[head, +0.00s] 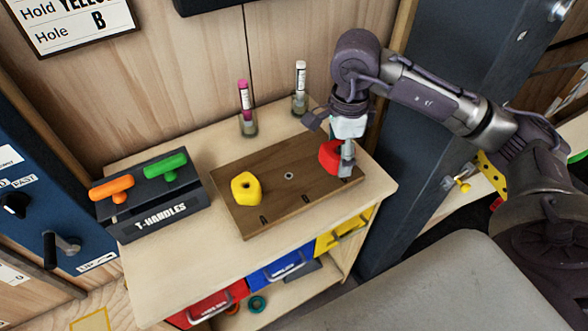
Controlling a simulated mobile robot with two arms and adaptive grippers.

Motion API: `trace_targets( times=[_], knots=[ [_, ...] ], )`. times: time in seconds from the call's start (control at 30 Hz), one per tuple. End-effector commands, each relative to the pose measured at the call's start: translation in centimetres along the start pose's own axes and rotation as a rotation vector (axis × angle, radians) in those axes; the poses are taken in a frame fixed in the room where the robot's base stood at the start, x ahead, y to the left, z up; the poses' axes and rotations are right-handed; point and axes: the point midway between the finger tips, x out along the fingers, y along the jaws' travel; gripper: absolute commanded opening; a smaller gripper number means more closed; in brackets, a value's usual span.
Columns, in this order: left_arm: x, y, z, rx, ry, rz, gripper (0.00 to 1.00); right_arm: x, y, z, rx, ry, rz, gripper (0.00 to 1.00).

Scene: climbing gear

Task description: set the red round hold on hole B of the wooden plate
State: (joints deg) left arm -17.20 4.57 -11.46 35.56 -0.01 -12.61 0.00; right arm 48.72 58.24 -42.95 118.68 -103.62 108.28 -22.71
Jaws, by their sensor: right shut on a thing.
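The wooden plate (275,206) lies on the light wooden cabinet top. A red hold (328,156) is in my right gripper (347,158), which is shut on it at the right end of the plate. I cannot tell whether the hold touches the plate. One bare hole (289,176) shows near the plate's middle. A yellow hold (246,189) sits on the plate's left part. The marks along the plate's front edge are too small to read. My left gripper is not in view.
A dark T-handles rack (160,216) with an orange handle (112,188) and a green handle (166,166) stands left of the plate. Two tubes in holders (248,125) (299,103) stand behind it. A wall sign (70,18) reads Hold YELLOW, partly cut off, and Hole B.

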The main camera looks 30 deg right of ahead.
Motion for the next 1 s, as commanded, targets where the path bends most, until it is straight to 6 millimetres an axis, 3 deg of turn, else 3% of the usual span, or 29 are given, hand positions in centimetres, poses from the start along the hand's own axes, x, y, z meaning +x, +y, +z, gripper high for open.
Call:
trace_targets(
  times=[0.17,0.5,0.77,1.0],
  knots=[
    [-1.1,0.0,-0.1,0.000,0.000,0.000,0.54,1.2,-1.2,2.8,0.003,-0.001,0.003,0.31],
    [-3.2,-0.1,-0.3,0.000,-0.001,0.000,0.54,5.6,-5.5,8.6,0.005,-0.001,0.002,0.31],
    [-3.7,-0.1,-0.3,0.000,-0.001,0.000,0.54,7.1,-6.5,9.8,0.004,0.001,0.000,0.31],
    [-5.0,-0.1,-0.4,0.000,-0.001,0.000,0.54,10.2,-6.4,9.8,0.005,0.001,0.002,0.31]
  ],
)
